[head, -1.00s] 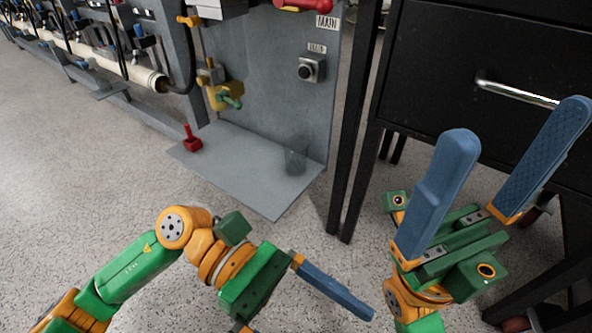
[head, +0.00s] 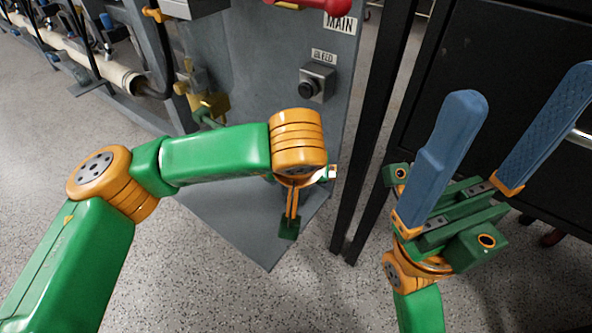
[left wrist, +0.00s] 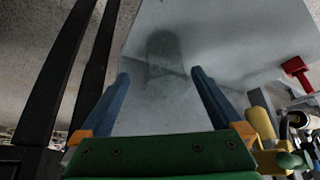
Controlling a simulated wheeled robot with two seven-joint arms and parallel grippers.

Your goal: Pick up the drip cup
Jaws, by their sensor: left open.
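The drip cup (left wrist: 164,52) is a clear, see-through cylinder on the grey shelf plate (left wrist: 225,40). In the left wrist view it stands beyond my open left gripper (left wrist: 160,76), roughly centred between the blue fingertips. Nothing is between the fingers near their bases. I cannot tell how far the cup is from the tips. In the head view the cup and my left fingers are hidden behind my left arm. My right gripper (head: 522,100) is open and empty at the right, with its blue fingers pointing up.
A grey upright panel with a bleed button (head: 317,84) rises behind the plate. A yellow valve (head: 207,108) sticks out at its left. Black frame legs (head: 375,130) and a black drawer cabinet stand to the right.

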